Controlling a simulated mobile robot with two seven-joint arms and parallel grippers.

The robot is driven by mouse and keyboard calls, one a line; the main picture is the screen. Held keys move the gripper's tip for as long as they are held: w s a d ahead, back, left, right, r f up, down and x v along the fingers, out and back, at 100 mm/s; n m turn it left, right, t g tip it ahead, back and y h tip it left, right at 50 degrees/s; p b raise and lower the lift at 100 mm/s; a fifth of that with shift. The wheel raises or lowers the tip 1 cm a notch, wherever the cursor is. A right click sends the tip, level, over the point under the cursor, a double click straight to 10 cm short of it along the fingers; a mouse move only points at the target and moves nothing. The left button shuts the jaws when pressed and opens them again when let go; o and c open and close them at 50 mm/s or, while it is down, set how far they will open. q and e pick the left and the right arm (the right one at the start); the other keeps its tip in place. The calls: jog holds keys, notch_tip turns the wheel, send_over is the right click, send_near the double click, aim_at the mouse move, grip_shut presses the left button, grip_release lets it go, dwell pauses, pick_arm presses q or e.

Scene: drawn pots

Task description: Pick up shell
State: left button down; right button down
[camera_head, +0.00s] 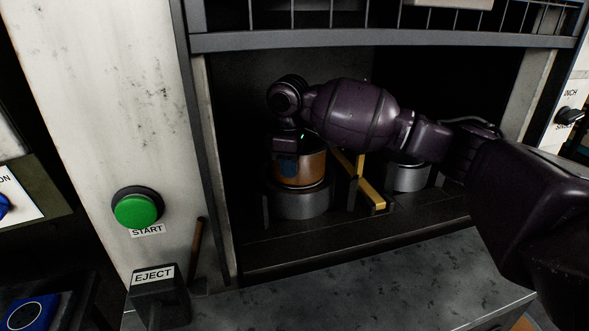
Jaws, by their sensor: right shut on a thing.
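The shell (302,169) is a copper-brown cylinder. It sits upright in or on a round grey holder (303,204) inside the dark machine bay. My right arm reaches in from the right, and my right gripper (287,165) is at the shell's upper left side, shut on it. The arm's wrist covers part of the shell's top, and the far finger is hidden. My left gripper is not in view.
A second grey holder (408,176) stands to the right, past a yellow bar (371,194). A barred frame edge (390,38) crosses above the bay. At left are a green START button (138,209), an EJECT box (158,292) and a brown lever (198,248).

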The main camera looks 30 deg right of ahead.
jog(key=shift+d+r, duration=0.15)
jog(key=shift+r, duration=0.35)
jog(key=r, duration=0.2)
jog(key=r+p, duration=0.1)
jog(key=r, duration=0.1)
jog(key=d+r+p, duration=0.1)
jog(key=r, duration=0.1)
jog(key=shift+s+r, duration=0.15)
jog(key=shift+r, duration=0.1)
jog(key=s+d+p, duration=0.1)
jog(key=s+d, duration=0.1)
jog(key=d, duration=0.7)
jog(key=s+d+p, duration=0.1)
jog(key=s+d, duration=0.1)
jog(key=d, duration=0.7)
jog(key=shift+s+f, duration=0.25)
jog(key=shift+s, duration=0.1)
